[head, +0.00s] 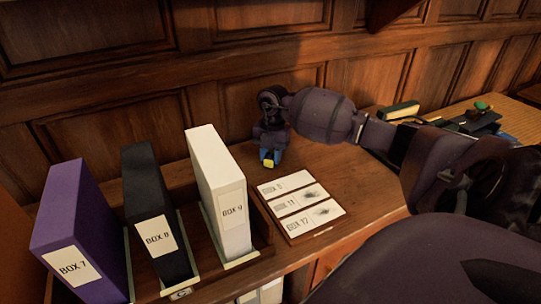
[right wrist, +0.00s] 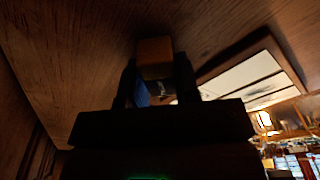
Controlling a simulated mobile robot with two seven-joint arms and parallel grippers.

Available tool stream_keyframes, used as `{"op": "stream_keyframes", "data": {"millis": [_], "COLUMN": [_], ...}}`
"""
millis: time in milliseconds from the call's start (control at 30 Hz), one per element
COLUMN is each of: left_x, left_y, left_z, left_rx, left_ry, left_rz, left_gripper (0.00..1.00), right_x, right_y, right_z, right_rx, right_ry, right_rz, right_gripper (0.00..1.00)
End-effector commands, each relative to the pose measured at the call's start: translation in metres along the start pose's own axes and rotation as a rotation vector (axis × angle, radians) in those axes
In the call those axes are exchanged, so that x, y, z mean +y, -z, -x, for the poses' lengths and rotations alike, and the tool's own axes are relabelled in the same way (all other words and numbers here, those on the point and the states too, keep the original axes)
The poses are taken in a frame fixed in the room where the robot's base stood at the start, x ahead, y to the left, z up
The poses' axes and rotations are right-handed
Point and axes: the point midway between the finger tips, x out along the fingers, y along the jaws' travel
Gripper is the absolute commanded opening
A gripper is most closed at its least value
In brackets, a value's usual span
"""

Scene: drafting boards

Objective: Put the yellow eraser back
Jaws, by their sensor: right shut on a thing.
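The yellow eraser (head: 269,162) shows as a small yellow end with blue beside it, low over the wooden desk to the right of the white box. My right gripper (head: 270,153) points down and is shut on it. In the right wrist view the eraser (right wrist: 155,52) is a dim yellow-brown block with a blue part, between the fingers (right wrist: 153,82). I cannot tell whether it touches the desk. My left gripper is not in view.
Purple, black and white boxes labelled BOX 7 (head: 75,225), BOX 8 (head: 150,200) and BOX 9 (head: 215,180) stand upright in a wooden rack at left. A label board (head: 318,233) lies nearer. A pale yellow-topped block (head: 402,109) and dark items (head: 478,121) lie right. Panelled wall behind.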

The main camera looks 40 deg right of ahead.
Motion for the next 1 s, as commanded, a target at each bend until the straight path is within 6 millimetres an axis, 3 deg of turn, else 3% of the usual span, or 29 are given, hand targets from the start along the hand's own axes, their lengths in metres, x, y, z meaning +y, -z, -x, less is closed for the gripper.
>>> {"op": "stream_keyframes", "data": {"millis": [467, 500, 633, 1000], "left_x": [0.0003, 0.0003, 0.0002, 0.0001], "left_y": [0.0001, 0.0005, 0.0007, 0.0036], "left_z": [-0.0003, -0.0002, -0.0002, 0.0], "left_rx": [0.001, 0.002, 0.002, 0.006], "left_ry": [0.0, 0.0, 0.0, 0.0], "left_rz": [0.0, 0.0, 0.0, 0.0], "left_gripper": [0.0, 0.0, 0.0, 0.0], "right_x": [0.0001, 0.0001, 0.0001, 0.0003], "right_y": [-0.0015, -0.0014, -0.0014, -0.0007], "right_z": [-0.0105, -0.0102, -0.01, -0.0049], "right_rx": [-0.001, -0.001, -0.001, -0.001], "right_ry": [0.0, 0.0, 0.0, -0.002], "right_rz": [0.0, 0.0, 0.0, 0.0], "right_gripper": [0.03, 0.34, 0.54, 0.55]}}
